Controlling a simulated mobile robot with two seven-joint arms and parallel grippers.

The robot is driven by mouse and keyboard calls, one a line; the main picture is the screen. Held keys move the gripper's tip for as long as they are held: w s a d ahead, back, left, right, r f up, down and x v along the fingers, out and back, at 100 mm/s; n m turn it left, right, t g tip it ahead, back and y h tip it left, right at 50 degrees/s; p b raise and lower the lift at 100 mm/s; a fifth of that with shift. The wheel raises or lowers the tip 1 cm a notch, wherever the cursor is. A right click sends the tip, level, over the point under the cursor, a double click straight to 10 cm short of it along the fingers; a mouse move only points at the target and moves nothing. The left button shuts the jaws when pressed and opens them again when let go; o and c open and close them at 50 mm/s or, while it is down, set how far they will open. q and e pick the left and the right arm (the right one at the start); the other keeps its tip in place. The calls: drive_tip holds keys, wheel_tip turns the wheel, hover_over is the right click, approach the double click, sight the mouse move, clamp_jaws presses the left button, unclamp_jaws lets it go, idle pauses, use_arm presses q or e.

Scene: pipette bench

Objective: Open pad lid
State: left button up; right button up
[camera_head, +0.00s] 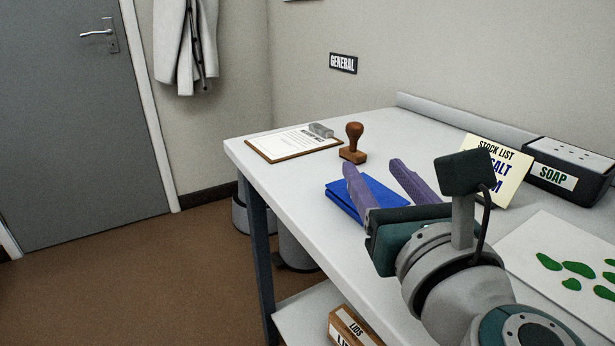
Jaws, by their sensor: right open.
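My right gripper (372,166) reaches in from the lower right over the white bench, its two purple fingers apart and nothing held between them. A flat blue thing (376,188) with layered edges lies on the bench, seen between and behind the fingers. The gripper and its left finger hide part of it. I cannot tell whether it is the pad or a folded cloth, or whether the fingers touch it. No separate pad lid can be made out. My left gripper is not in view.
A wooden stamp (354,143) stands beyond the blue thing, beside a clipboard (293,142). A stock list sign (512,172), a soap box (568,172) and a white sheet with green shapes (535,232) are at the right. The bench's left front (300,205) is clear.

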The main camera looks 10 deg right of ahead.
wheel_tip(320, 180, down, 6)
drive_tip(key=b, duration=0.4)
drive_tip(key=shift+w+f, duration=0.1)
drive_tip(key=shift+w, duration=0.05)
drive_tip(key=w, duration=0.6)
drive_tip(key=shift+d+r, duration=0.1)
drive_tip(key=shift+r, duration=0.3)
drive_tip(key=shift+w, duration=0.65)
drive_tip(key=shift+c, duration=0.4)
clamp_jaws()
